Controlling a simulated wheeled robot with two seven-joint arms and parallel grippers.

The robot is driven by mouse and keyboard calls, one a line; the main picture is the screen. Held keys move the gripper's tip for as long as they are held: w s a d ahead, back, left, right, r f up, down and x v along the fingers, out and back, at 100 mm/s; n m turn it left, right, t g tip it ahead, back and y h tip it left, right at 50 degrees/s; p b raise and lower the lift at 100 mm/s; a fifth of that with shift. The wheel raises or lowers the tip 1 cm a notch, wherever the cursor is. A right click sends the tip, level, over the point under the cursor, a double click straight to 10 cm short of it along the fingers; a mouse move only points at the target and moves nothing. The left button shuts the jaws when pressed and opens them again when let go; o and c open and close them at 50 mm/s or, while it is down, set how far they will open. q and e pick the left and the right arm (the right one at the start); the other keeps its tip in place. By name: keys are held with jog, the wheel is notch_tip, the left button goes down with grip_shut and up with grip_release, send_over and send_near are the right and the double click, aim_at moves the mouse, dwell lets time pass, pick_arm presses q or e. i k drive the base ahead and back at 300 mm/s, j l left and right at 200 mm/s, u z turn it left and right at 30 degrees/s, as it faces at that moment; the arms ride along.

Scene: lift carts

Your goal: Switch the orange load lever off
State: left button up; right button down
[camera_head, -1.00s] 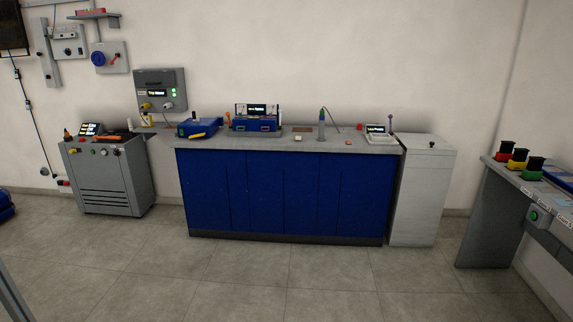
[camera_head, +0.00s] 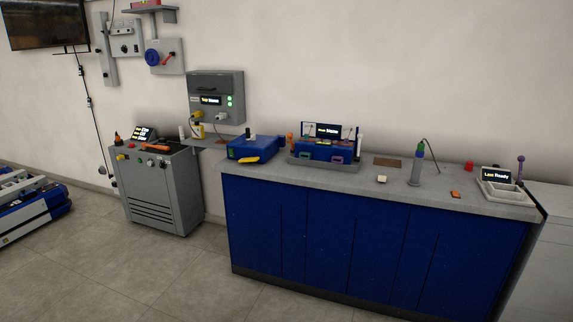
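An orange lever-like bar (camera_head: 155,147) lies across the top of the grey cabinet (camera_head: 160,195) at the left. It looks like the orange load lever, but its on or off position is too small to tell. A small upright orange-tipped item (camera_head: 117,138) stands at the left corner of the same cabinet top. A small display (camera_head: 143,133) with yellow text stands behind the bar; I cannot read it clearly. Neither of my grippers is in view.
A long blue workbench (camera_head: 370,240) stands right of the cabinet, with blue devices (camera_head: 255,149) on top. A grey control box (camera_head: 215,97) hangs on the wall above. A blue and white cart (camera_head: 35,205) stands at the far left. The tiled floor (camera_head: 110,275) in front is clear.

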aim_at(289, 135)
jog(key=i+j+u, duration=0.35)
jog(key=i, duration=0.45)
jog(key=i+u, duration=0.4)
jog(key=i, duration=0.45)
jog(key=i+j+z, duration=0.3)
jog(key=i+j, duration=0.35)
